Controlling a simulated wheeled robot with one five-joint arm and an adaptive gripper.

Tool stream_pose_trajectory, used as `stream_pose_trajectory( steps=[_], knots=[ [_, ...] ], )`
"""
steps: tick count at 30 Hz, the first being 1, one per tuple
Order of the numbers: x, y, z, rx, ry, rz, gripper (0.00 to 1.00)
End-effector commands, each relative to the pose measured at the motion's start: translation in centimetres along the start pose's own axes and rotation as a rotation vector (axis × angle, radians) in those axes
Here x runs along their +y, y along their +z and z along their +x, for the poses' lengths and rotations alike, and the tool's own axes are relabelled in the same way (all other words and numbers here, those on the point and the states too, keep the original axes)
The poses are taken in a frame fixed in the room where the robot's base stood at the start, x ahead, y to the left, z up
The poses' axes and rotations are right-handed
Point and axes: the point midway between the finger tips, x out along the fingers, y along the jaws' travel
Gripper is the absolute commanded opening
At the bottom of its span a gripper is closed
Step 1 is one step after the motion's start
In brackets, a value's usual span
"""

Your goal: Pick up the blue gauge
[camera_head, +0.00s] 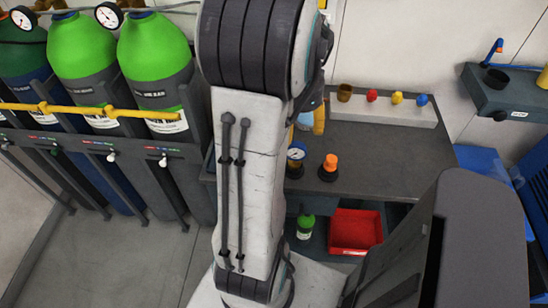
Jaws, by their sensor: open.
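The blue gauge (296,154) is small and round, with a white face and a blue rim. It stands on the dark workbench (385,165), just right of my arm's pale link. The link passes close to it in the picture and may cover part of its left side. My arm rises through the middle of the view and bends at a large dark joint at the top. My gripper does not show.
An orange-topped black knob (329,166) stands right of the gauge. A pale block (385,108) with several coloured knobs is at the bench's back. A red bin (355,232) sits below. Green gas cylinders (155,60) stand left. A dark panel (480,240) fills the lower right.

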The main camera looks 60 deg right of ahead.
Motion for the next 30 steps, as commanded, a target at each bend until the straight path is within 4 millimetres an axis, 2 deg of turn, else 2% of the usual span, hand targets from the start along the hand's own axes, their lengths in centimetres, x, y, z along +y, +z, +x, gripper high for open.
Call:
stream_pose_trajectory(
  steps=[15, 20, 30],
  knots=[
    [0.2, 0.2, -0.2, -0.007, 0.014, 0.476, 0.65],
    [0.3, 0.2, 0.3, -0.008, 0.016, 0.535, 0.65],
    [0.5, 0.1, 2.9, -0.008, 0.017, 0.543, 0.65]
  ],
)
